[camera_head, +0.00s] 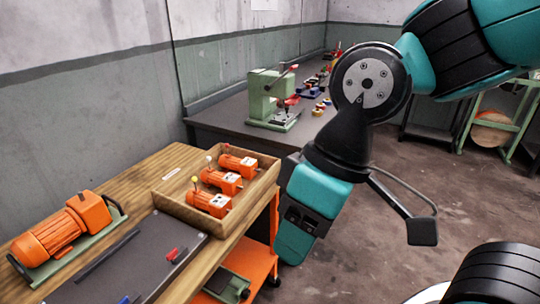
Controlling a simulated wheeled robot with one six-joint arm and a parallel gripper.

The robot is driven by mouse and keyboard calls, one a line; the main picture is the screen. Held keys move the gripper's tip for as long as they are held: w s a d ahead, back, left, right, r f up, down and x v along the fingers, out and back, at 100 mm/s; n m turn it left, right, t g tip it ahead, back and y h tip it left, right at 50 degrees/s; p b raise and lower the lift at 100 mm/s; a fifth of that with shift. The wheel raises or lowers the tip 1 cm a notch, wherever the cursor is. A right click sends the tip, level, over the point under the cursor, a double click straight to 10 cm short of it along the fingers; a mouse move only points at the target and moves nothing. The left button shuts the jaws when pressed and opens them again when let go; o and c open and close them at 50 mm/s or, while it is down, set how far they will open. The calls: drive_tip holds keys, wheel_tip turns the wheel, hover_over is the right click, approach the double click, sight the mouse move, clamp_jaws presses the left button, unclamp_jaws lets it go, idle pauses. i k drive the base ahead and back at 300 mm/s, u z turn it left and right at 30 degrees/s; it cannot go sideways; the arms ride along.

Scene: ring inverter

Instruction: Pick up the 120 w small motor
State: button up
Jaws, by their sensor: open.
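Three small orange motors lie in a wooden tray (165,207) on the workbench: a back one (238,165), a middle one (220,181) and a front one (207,203). Each has a pale label, too small to read, so I cannot tell which is the 120 w motor. Small red, yellow and white knobs stand beside them. My gripper (293,250) hangs at the end of my teal and black arm, to the right of the tray and apart from it. It is open, with nothing seen in it; its fingertips are not clearly shown.
A larger orange motor (62,232) on a green base stands at the bench's left. A dark mat (125,262) with a red item (175,254) lies in front of the tray. A green press (270,98) stands on the grey table behind. Open floor lies right.

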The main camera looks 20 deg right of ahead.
sight(248, 167)
drive_tip(key=z, duration=0.15)
drive_tip(key=i, duration=0.75)
drive_tip(key=u, duration=0.7)
drive_tip(key=i, duration=0.55)
drive_tip(key=u, duration=0.55)
